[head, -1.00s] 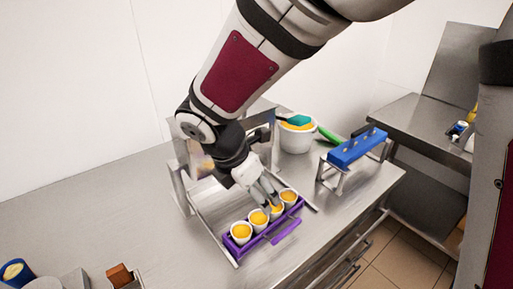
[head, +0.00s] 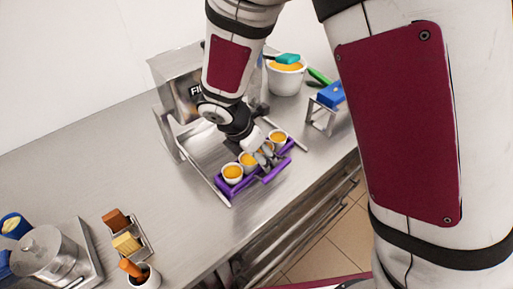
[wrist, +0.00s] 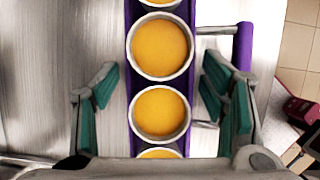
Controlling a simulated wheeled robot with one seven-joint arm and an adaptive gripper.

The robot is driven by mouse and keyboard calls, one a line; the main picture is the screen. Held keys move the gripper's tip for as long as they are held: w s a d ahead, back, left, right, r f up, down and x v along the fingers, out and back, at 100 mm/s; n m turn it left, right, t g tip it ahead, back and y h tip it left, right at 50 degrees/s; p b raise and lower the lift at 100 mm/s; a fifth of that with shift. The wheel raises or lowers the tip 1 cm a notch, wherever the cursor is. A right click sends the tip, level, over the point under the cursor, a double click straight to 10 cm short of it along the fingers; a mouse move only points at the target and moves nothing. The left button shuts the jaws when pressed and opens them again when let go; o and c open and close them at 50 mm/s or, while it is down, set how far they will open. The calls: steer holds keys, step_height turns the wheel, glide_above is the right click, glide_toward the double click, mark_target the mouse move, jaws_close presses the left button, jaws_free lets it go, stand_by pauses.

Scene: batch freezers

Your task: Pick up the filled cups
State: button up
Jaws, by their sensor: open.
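Several white cups with orange filling stand in a row in a purple carrier (head: 226,188). The front cup (head: 232,172), its neighbour (head: 248,160) and the far-end cup (head: 278,137) show clearly; another is partly behind my gripper (head: 266,156). In the wrist view my gripper (wrist: 160,85) is open, its teal-padded fingers apart on either side of the purple carrier. One full cup (wrist: 160,113) lies between the fingers and another cup (wrist: 160,48) just ahead. I see no finger touching a cup. The carrier's purple handle (wrist: 243,45) sticks out to the right.
The carrier sits on a steel counter before a metal machine (head: 175,82). A white tub (head: 286,82) with orange contents and a blue block (head: 331,94) on a metal stand are behind. A steel pot (head: 45,252) and a utensil cup (head: 144,281) stand at lower left. The left counter middle is clear.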

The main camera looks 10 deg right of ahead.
steer(key=shift+f, duration=0.15)
jaws_close()
